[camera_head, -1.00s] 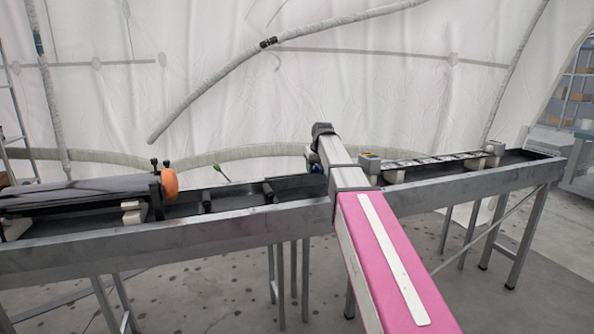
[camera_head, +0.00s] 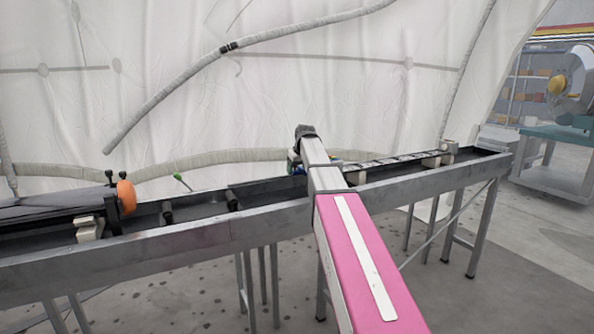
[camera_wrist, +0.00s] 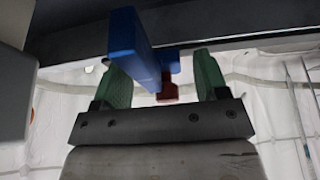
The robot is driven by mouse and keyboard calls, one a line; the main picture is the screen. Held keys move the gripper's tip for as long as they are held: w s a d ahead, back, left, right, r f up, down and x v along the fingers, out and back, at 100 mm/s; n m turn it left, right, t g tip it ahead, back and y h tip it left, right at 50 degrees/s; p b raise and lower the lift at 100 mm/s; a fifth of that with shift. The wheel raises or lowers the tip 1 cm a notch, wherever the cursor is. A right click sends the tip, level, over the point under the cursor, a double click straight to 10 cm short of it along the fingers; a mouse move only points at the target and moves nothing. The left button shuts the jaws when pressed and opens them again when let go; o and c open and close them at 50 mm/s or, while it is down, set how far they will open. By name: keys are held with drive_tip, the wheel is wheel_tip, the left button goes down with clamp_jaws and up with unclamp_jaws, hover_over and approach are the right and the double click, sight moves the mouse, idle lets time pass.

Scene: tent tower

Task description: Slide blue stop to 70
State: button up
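In the wrist view, the blue stop (camera_wrist: 135,50) is a blue bar running from the top of the picture down between the two green fingers of my gripper (camera_wrist: 163,70). It appears close to the left finger and clear of the right one. A smaller blue part and a red piece (camera_wrist: 167,90) show between the fingers. My gripper is open, with a wide gap between its fingers. In the head view my arm hides most of the gripper; small blue and green bits show beside its end. No scale number is readable.
A long grey metal trough (camera_head: 270,217) on legs runs across the head view. A ladder-like rail (camera_head: 402,158) lies on its right part. An orange wheel (camera_head: 126,196) is at the left. White fabric hangs behind. A machine (camera_head: 573,85) stands far right.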

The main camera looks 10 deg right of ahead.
sight(302, 169)
drive_tip(key=v, duration=1)
drive_tip(key=shift+s+r, duration=0.2)
drive_tip(key=shift+r, duration=0.15)
